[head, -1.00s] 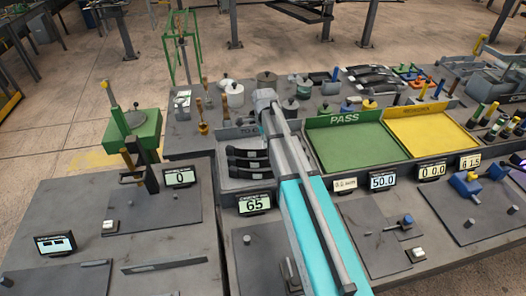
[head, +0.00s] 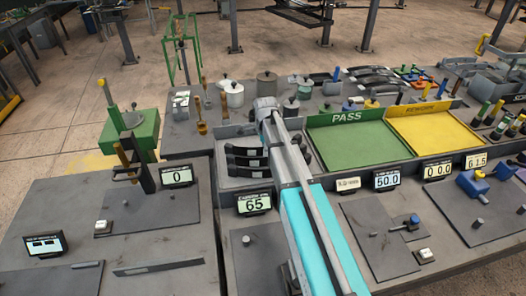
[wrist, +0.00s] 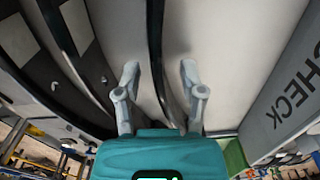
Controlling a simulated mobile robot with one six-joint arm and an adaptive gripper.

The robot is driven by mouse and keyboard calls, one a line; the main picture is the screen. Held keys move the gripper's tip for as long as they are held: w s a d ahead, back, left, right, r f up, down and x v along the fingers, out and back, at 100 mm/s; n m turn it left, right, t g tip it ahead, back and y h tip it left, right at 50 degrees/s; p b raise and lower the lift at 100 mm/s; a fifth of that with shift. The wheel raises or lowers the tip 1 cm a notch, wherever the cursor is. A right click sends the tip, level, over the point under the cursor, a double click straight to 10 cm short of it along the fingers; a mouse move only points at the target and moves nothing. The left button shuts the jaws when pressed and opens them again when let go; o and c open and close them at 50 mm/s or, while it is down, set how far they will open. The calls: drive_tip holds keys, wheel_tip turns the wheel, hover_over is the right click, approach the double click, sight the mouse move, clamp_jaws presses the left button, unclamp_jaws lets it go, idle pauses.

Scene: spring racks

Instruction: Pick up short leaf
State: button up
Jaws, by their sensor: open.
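Several dark curved leaves (head: 244,163) lie one behind another in a grey bin marked CHECK (wrist: 292,98), left of my arm in the head view. In the wrist view, one thin dark leaf (wrist: 155,45) stands edge-on between my fingers. My gripper (wrist: 160,72) is open, with one finger on each side of that leaf and a visible gap to each. Other leaves with pale patches (wrist: 75,22) lie to the left. Which leaf is the short one I cannot tell. In the head view my arm hides the fingers.
A green PASS tray (head: 350,143) and a yellow tray (head: 432,133) lie right of my arm, both empty. Pots (head: 232,93) and weights crowd the bench behind. A display reading 65 (head: 254,202) stands before the bin.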

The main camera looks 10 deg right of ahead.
idle(0.5)
clamp_jaws()
